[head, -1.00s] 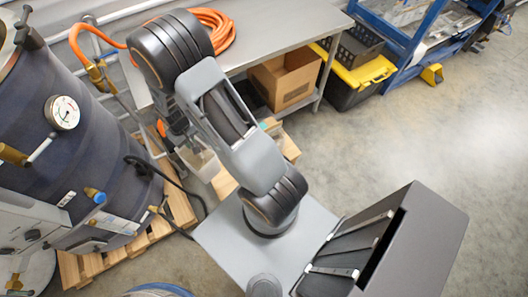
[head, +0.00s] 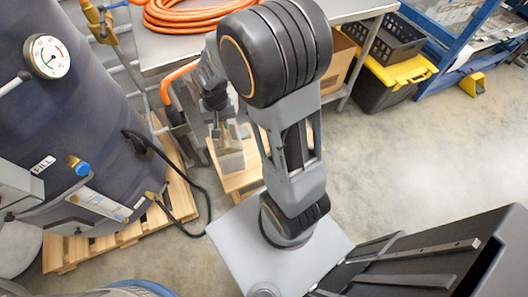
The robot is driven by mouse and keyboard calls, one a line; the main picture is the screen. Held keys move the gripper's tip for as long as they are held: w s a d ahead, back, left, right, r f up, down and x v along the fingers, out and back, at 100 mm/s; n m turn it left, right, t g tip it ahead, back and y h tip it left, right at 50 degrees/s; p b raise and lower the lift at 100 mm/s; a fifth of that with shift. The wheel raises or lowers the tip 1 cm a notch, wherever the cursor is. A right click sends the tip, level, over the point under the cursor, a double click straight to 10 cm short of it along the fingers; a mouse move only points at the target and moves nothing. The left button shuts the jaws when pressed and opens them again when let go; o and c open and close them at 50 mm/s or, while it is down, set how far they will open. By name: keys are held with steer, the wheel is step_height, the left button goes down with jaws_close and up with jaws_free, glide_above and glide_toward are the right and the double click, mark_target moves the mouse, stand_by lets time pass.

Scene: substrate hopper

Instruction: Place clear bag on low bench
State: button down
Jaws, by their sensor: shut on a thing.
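The clear bag (head: 230,161) is a pale, translucent block below the wrist in the head view. My gripper (head: 224,133) points down and is shut on the bag's upper part. A low wooden bench (head: 243,181) stands under and around the bag in the picture, in front of the metal table. The bag overlaps the bench's left part; I cannot tell if its underside touches the wood. My arm hides much of the bench's right side.
A dark tank (head: 75,120) with a gauge stands at left on a wooden pallet (head: 120,235). A black cable (head: 185,190) runs between tank and bench. A metal table (head: 175,50) carries an orange hose (head: 200,14). A yellow-lidded box (head: 400,68) stands at right; floor there is clear.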

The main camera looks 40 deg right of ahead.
mark_target(234, 143)
steer(key=s+f+m+b, duration=0.1)
steer(key=f+b, duration=0.1)
steer(key=b, duration=0.2)
steer(key=s+f+m+b, duration=0.1)
steer(key=s+f+b, duration=0.1)
steer(key=f+b, duration=0.1)
steer(key=s+f+m+b, duration=0.1)
steer(key=s+f+b, duration=0.1)
steer(key=b, duration=0.4)
steer(key=shift+s+d+f, duration=0.1)
steer(key=shift+d+f, duration=0.15)
steer(key=shift+f, duration=0.1)
steer(key=w+d+f, duration=0.1)
steer(key=w, duration=0.1)
steer(key=w+d+f+b, duration=0.1)
steer(key=w+d+f, duration=0.1)
steer(key=w, duration=0.1)
steer(key=w+d+f+b, duration=0.1)
steer(key=w+d, duration=0.1)
steer(key=shift+w+d+f, duration=0.25)
steer(key=shift+f, duration=0.05)
steer(key=w+d+f+b, duration=0.2)
steer(key=w+f, duration=0.1)
steer(key=f, duration=0.5)
steer(key=shift+w+d+f, duration=0.15)
steer(key=shift+w+d, duration=0.1)
steer(key=shift+w, duration=0.1)
steer(key=shift+f+b, duration=0.15)
steer(key=shift+b, duration=0.15)
